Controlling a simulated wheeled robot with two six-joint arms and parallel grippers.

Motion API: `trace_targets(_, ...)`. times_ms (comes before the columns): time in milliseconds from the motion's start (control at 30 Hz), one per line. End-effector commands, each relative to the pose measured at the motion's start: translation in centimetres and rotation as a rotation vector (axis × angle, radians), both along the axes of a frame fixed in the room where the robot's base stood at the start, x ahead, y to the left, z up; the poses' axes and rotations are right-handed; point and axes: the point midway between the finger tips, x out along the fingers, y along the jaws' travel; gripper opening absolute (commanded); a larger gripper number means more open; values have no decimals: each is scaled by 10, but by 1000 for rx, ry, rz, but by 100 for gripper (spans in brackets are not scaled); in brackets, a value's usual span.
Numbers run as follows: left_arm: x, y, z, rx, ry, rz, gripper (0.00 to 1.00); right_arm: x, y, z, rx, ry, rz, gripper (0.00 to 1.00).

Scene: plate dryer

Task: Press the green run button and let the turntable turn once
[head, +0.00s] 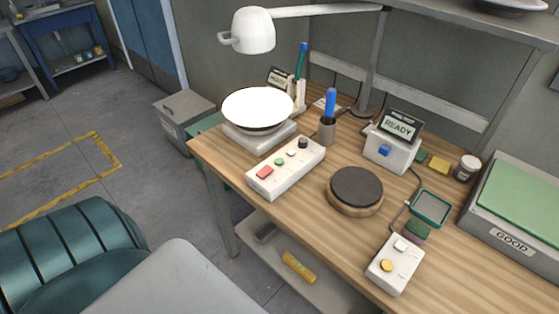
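A white control box (286,168) lies on the wooden table (235,165). On its top are a small green button (279,161), a red button (264,172), a pale button and a black knob (303,143). Right of it stands a round turntable (355,187) with a dark, bare top and a wooden base. A bright white plate (257,108) with a dark rim rests on a square grey base (259,138) behind the box. Neither of my grippers is in view.
A lamp (253,30) hangs above the plate. A white unit (391,150) carries a display (401,124) reading READY. A pen cup (327,130), a box with a yellow button (395,264) and a green-topped case (520,205) marked GOOD stand around the turntable.

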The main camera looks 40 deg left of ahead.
Motion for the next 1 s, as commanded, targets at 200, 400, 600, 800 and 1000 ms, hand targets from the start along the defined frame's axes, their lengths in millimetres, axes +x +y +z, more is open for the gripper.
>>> trace_targets(200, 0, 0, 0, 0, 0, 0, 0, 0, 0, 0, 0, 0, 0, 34)
trace_targets(400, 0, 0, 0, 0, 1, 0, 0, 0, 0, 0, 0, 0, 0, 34)
trace_targets(600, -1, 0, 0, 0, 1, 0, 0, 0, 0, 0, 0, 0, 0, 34)
trace_targets(800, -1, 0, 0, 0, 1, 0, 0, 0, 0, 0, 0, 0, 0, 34)
trace_targets(1000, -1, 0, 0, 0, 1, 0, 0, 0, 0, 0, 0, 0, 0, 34)
